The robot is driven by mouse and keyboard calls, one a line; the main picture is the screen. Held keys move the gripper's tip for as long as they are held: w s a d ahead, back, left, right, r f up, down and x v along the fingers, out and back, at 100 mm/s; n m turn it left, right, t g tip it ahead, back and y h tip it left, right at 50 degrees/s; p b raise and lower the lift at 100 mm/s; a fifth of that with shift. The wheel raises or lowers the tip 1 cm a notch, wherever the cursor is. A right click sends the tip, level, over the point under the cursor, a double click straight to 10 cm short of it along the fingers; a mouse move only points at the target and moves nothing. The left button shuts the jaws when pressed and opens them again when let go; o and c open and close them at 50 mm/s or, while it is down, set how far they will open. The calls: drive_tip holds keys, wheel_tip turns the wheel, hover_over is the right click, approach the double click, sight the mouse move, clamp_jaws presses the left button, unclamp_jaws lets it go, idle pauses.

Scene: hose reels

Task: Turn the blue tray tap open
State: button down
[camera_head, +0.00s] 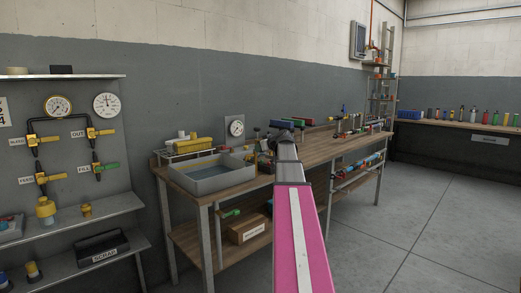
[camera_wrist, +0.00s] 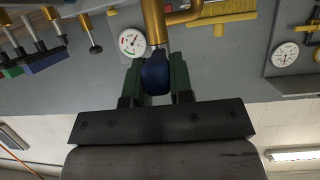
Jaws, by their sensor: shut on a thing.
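The blue tap handle (camera_wrist: 156,77) shows in the wrist view at the end of a brass pipe (camera_wrist: 153,22). My gripper (camera_wrist: 157,70) has its two green fingers on either side of the handle and is shut on it. The handle's turned angle is hard to read from here. In the head view my arm reaches over the workbench, and it hides the gripper and most of the tap. A grey tray (camera_head: 213,182) with water in it stands on the bench, left of my arm.
The workbench (camera_head: 330,150) carries coloured handles and small parts right of my arm. A pressure gauge (camera_head: 235,128) is behind the tray; it also shows in the wrist view (camera_wrist: 132,42). A wall panel with yellow-handled valves (camera_head: 42,180) is at left. The floor at right is clear.

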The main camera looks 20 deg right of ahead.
drive_tip(key=c, duration=1)
unclamp_jaws()
drive_tip(key=v, duration=1.1)
